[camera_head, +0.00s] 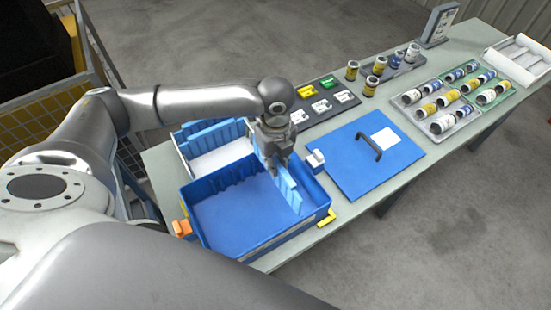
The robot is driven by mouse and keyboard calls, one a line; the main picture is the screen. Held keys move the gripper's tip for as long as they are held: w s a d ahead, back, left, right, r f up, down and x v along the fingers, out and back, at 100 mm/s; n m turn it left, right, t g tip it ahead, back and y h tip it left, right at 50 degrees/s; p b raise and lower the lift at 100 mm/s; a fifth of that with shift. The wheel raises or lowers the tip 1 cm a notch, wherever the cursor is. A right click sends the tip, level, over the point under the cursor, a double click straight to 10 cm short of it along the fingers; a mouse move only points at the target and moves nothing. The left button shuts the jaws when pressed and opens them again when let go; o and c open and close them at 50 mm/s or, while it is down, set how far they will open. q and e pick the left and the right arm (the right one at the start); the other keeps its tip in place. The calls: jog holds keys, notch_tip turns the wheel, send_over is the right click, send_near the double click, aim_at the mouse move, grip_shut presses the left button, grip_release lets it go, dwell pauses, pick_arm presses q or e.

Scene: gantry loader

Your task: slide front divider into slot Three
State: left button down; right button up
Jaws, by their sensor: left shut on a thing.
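My left gripper (278,163) comes in from the left and points down over the right part of the open blue bin (262,240). It is shut on a light blue divider (290,193), which hangs below the fingers near the bin's right wall. The divider's lower edge appears to be inside the bin; I cannot tell whether it sits in a slot. Ribbed slots (222,182) line the bin's back wall, and no slot label can be read. The gripper hides part of the back right corner. My right gripper is not in view.
A rack (208,162) with blue and white panels stands behind the bin. A blue lid (370,160) with a black handle lies to the right. Trays of small jars (440,108) and a dark card board (320,103) are farther back. Orange (181,228) and yellow (327,217) clips flank the bin.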

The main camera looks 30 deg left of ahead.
pick_arm(q)
jog(key=shift+f, duration=0.2)
dwell(0.5)
notch_tip(320, 180, down, 12)
jog(key=b, duration=0.4)
jog(key=shift+b, duration=0.35)
dwell(2.2)
jog(key=c, duration=1.3)
grip_release()
jog(key=shift+c, duration=0.2)
jog(key=shift+o, duration=0.3)
jog(key=o, duration=1.3)
